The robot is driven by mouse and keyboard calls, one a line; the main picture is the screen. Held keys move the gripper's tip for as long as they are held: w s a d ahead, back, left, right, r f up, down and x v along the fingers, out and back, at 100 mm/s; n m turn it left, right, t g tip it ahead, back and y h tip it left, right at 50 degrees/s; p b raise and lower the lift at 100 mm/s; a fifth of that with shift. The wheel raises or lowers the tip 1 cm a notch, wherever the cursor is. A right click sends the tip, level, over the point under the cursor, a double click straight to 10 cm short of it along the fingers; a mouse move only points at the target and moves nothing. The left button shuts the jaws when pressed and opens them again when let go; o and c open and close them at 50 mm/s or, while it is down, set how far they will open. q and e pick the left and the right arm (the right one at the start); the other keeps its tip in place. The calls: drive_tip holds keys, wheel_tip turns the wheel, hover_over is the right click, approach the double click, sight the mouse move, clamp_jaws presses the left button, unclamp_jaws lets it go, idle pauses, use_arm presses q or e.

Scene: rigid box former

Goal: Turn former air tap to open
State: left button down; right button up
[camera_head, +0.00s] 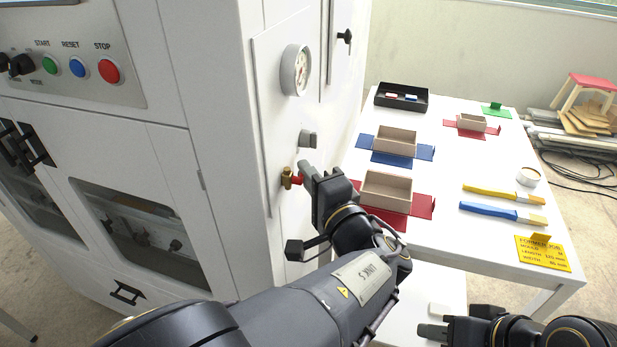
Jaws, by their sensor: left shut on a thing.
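The air tap (287,179) is a small brass valve with a red handle (297,180) on the side panel of the white machine, below a grey knob and a round gauge. My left gripper (304,172) is at the tap, shut on the red handle. Its fingers and wrist hide part of the handle, so the handle's exact angle is hard to tell. My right gripper (430,332) is low at the bottom right, away from the tap. Its finger opening cannot be made out.
The white machine (220,110) fills the left, with a pressure gauge (296,70) and grey knob (307,139) above the tap. A white table (450,180) on the right bears cardboard boxes, coloured mats, brushes and a black tray (401,106). My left forearm spans the lower middle.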

use_arm(q)
drive_tip(key=n+y+b, duration=0.4)
drive_tip(key=n+b, duration=0.2)
drive_tip(key=b, duration=0.4)
drive_tip(key=n+g+y+b, duration=0.1)
drive_tip(key=n+y+b, duration=0.4)
drive_tip(key=b, duration=0.5)
drive_tip(key=s+r+n+g+y+b, duration=0.1)
drive_tip(key=n+y+b, duration=0.4)
drive_tip(key=n+b, duration=0.4)
drive_tip(key=shift+a+b, duration=0.2)
drive_tip(key=shift+b, duration=0.3)
drive_tip(key=shift+s+r+n+g+y+b, duration=0.15)
drive_tip(key=shift+n+g+y+b, duration=0.55)
drive_tip(key=shift+n+g, duration=0.85)
drive_tip(key=shift+s+r+n+g+y+b, duration=0.1)
drive_tip(key=shift+n+g+y+b, duration=0.2)
drive_tip(key=shift+n+g+y, duration=1)
drive_tip(key=shift+n+g, duration=0.35)
drive_tip(key=shift+n, duration=0.4)
drive_tip(key=c, duration=1.5)
unclamp_jaws()
drive_tip(key=v, duration=0.7)
drive_tip(key=shift+s+d+f+p, duration=0.15)
drive_tip(key=shift+d+f+p, duration=0.05)
drive_tip(key=shift+d+p, duration=0.15)
